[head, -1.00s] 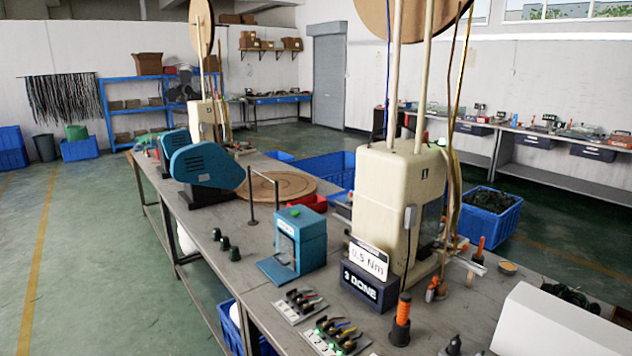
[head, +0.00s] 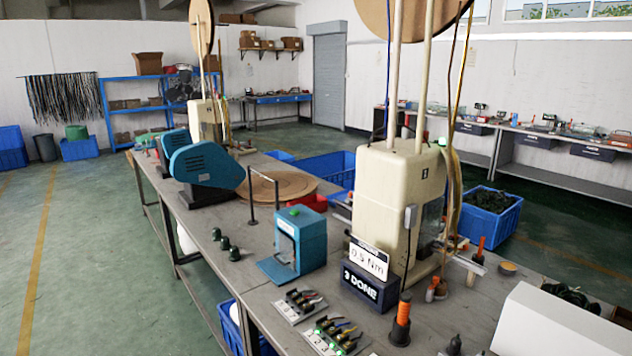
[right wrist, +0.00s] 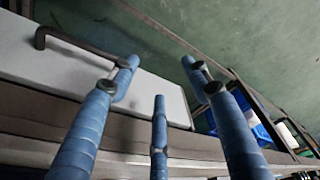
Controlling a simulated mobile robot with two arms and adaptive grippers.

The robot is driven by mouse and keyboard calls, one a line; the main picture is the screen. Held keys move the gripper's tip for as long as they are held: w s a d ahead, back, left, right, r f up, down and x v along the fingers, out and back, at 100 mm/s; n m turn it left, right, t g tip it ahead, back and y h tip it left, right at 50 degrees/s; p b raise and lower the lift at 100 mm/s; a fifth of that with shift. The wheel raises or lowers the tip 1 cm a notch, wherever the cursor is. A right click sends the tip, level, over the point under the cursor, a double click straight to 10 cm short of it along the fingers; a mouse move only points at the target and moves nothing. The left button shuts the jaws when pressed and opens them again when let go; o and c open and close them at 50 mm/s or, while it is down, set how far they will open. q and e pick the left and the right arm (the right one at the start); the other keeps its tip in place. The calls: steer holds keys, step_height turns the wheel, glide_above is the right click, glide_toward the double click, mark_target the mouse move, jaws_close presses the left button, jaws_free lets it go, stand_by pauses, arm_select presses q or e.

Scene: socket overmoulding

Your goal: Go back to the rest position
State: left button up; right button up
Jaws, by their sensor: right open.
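My right gripper (right wrist: 160,78) shows in the right wrist view with its blue fingers spread and nothing between them. Below and beyond the fingers are a white panel (right wrist: 100,70) with a dark handle (right wrist: 75,43), a table edge and the green floor. Neither gripper shows in the head view, and my left gripper is not in any view. On the workbench (head: 235,275) stands the cream machine (head: 385,195) with a sign reading "0.5 Nm" (head: 369,262) and a dark block reading "3 DONE" (head: 369,288).
A teal device (head: 300,240), small trays of sockets (head: 300,305), an orange-handled tool (head: 402,320) and a white box (head: 555,325) stand on the bench. A blue crate (head: 488,215) is behind it. The aisle floor (head: 90,250) on the left is clear.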

steer(key=s+d+f+g, duration=0.1)
steer(key=s+f, duration=0.3)
steer(key=f, duration=0.6)
steer(key=s+f, duration=0.4)
steer(key=f, duration=0.7)
steer(key=s+d+f+g, duration=0.1)
steer(key=s+d+f, duration=0.1)
steer(key=s+f, duration=0.7)
steer(key=s, duration=0.3)
steer(key=shift+s+d, duration=0.2)
steer(key=shift+s, duration=0.15)
